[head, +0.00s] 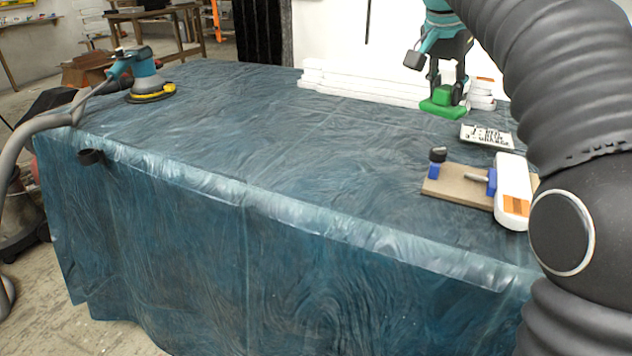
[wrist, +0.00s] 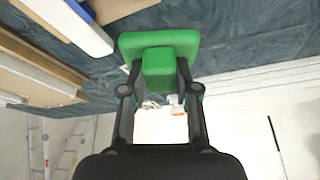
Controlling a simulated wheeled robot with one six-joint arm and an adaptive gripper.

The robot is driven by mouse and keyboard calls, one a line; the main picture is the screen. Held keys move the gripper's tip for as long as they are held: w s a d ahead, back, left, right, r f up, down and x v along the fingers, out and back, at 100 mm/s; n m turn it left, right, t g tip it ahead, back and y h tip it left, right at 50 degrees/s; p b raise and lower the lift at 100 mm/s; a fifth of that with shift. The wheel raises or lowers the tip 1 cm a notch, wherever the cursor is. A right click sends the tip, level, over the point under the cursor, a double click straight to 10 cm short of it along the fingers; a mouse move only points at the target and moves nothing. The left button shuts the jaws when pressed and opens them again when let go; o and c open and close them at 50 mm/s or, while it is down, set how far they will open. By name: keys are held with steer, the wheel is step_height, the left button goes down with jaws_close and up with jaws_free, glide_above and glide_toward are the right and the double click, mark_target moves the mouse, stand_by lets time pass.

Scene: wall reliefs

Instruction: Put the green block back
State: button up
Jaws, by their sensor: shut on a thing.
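The green block (head: 440,104) has a wide flat base and a smaller raised part on top. My gripper (head: 446,88) is shut on that raised part and holds the block near the far right of the blue-covered table. In the wrist view the green block (wrist: 190,46) sits between the fingertips of my gripper (wrist: 157,70), its wide base beyond them. I cannot tell whether the base touches anything below.
A printed card (head: 486,135) lies near the block. A wooden board (head: 458,186) with blue fittings and a white-and-orange piece (head: 513,190) lie closer. White slabs (head: 365,82) line the back. A sander (head: 146,78) stands far left. The table's middle (head: 260,120) is clear.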

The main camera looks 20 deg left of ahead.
steer(key=s+a+n+y+b, duration=0.1)
steer(key=s+a+n+b, duration=0.2)
steer(key=s, duration=0.7)
steer(key=shift+n+t, duration=0.3)
steer(key=shift+n, duration=0.2)
steer(key=a+f, duration=0.2)
steer(key=a, duration=0.1)
steer(key=a+f, duration=0.3)
steer(key=a, duration=0.1)
steer(key=a+f, duration=0.2)
steer(key=a, duration=0.2)
steer(key=shift+w+a+f+p, duration=0.15)
steer(key=shift+w+f+p, duration=0.15)
steer(key=shift+p, duration=0.1)
steer(key=shift+f+b, duration=0.35)
steer(key=shift+f, duration=1.65)
steer(key=shift+f, duration=0.15)
steer(key=o, duration=1)
